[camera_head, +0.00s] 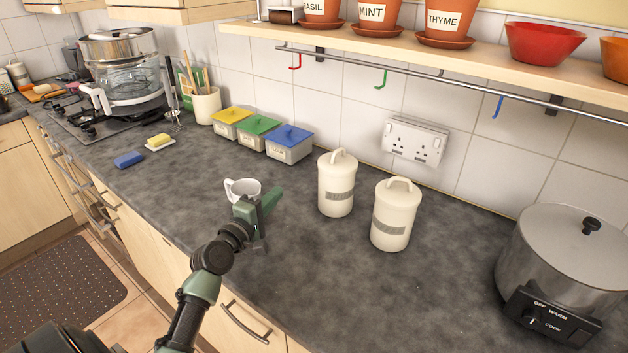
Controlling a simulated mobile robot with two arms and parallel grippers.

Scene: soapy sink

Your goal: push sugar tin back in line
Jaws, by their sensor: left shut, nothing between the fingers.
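Two cream lidded tins stand upright on the dark worktop right of centre: one farther left (337,186) and one farther right (395,216). Each has a grey label too small to read, so I cannot tell which is the sugar tin. The right tin stands a little farther out from the wall, with a gap between the two. My left gripper (262,222) is shut and empty, left of both tins and apart from them. My right gripper is not in view.
Three small boxes with yellow (231,117), green (259,126) and blue (290,140) lids line the wall. A cooker (565,265) stands at the right. A blue sponge (129,159) and a butter dish (160,143) lie left. The worktop before the tins is clear.

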